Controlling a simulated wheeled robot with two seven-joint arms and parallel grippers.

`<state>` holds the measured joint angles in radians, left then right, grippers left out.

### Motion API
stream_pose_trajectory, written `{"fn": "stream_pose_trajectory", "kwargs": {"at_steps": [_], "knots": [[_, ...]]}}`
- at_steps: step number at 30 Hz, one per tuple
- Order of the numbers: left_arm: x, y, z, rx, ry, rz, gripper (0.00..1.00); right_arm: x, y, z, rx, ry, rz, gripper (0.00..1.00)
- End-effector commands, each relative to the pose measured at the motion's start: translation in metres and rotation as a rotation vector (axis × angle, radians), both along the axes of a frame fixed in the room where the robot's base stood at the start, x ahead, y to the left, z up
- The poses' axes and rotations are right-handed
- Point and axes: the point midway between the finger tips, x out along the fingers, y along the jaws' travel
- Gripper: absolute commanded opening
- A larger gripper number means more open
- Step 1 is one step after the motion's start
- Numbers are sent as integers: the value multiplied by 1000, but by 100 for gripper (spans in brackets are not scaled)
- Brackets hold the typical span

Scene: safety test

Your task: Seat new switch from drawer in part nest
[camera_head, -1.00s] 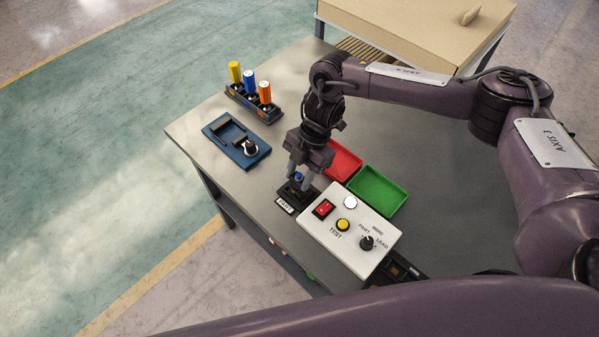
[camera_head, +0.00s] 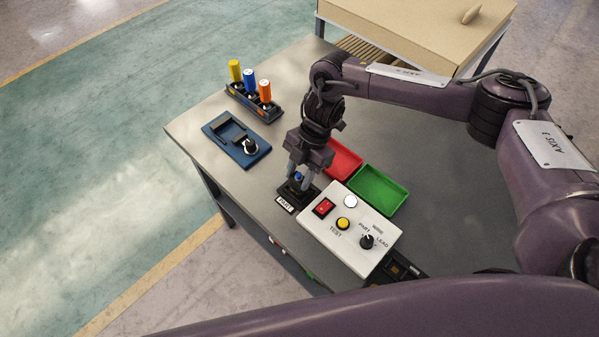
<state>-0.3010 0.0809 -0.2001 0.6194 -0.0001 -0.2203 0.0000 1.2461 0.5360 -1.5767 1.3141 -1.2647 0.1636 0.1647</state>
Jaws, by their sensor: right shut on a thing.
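My right gripper (camera_head: 299,181) points down at the black part nest (camera_head: 287,196), which carries a label reading PART. It is shut on a small switch with a blue top (camera_head: 298,176), which shows between the fingers. The switch is at the nest; I cannot tell whether it is fully seated, because the fingers hide its lower part. The drawer is not clearly visible; small bits show below the table's front edge. My left gripper is not in view.
A white test box (camera_head: 330,233) with a red rocker, yellow button and knob stands right of the nest. Red (camera_head: 343,160) and green (camera_head: 379,190) trays lie behind. A blue fixture (camera_head: 250,160) and a rack with yellow, blue and orange cylinders (camera_head: 248,78) stand at left.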

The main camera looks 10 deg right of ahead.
Motion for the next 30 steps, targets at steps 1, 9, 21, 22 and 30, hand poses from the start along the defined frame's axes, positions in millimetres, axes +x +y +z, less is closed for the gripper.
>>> {"fn": "stream_pose_trajectory", "kwargs": {"at_steps": [1,9,21,22,30], "knots": [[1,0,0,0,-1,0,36,0,0,-1,0,0,0,13],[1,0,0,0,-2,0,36,0,0,0,0,0,0,13],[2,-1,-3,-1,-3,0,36,0,0,-4,-1,-1,0,13],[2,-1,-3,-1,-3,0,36,0,0,-4,-1,-1,0,13],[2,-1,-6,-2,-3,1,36,0,0,-8,-1,-1,1,13]]}}
